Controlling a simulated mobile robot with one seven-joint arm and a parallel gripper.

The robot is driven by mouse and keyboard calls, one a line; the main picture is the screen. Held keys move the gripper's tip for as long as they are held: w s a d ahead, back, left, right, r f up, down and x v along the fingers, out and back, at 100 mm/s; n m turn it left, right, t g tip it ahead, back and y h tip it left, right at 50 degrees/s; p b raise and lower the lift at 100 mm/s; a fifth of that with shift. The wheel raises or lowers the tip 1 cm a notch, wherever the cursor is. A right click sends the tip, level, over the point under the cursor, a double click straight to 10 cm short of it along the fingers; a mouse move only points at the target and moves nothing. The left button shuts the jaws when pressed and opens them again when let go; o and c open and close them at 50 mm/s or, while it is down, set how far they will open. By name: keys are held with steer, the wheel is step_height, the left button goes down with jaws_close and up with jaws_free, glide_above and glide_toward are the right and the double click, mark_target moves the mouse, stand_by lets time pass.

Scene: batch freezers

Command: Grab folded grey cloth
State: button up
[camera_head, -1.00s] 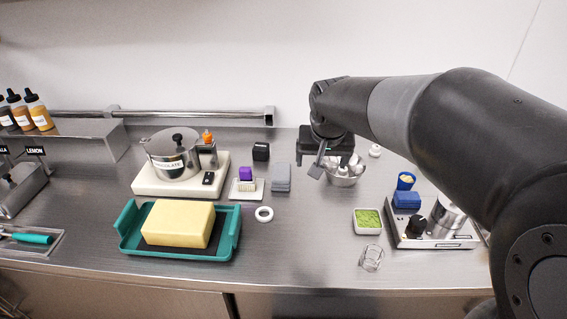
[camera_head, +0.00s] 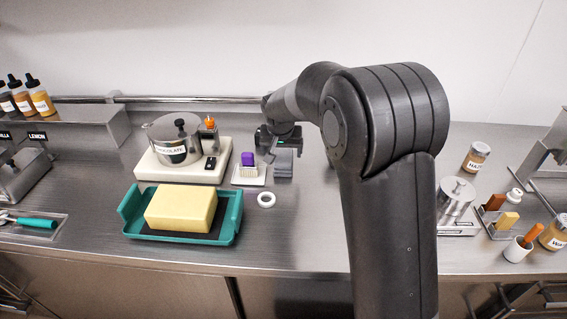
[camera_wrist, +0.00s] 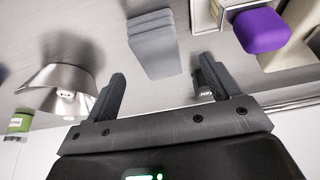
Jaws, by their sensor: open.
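The folded grey cloth (camera_head: 283,167) lies flat on the steel counter, to the right of a small white tray. My arm and gripper hide its far part in the head view. In the wrist view the whole grey cloth (camera_wrist: 153,43) shows as a folded stack ahead of my fingers, between them sideways and apart from both. My gripper (camera_wrist: 160,82) is open and empty. In the head view my gripper (camera_head: 270,158) is over the back of the counter, close to the cloth.
The white tray (camera_head: 249,181) with a purple-topped item (camera_head: 248,159) stands just left of the cloth. A white ring (camera_head: 266,200) lies in front. A metal bowl (camera_wrist: 62,80) is beside my finger in the wrist view. A teal tray (camera_head: 229,222) holds a yellow block.

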mark_target(283, 159)
steer(key=x, duration=0.6)
steer(key=shift+w+d, duration=0.1)
steer(key=shift+d, duration=0.05)
steer(key=c, duration=1.1)
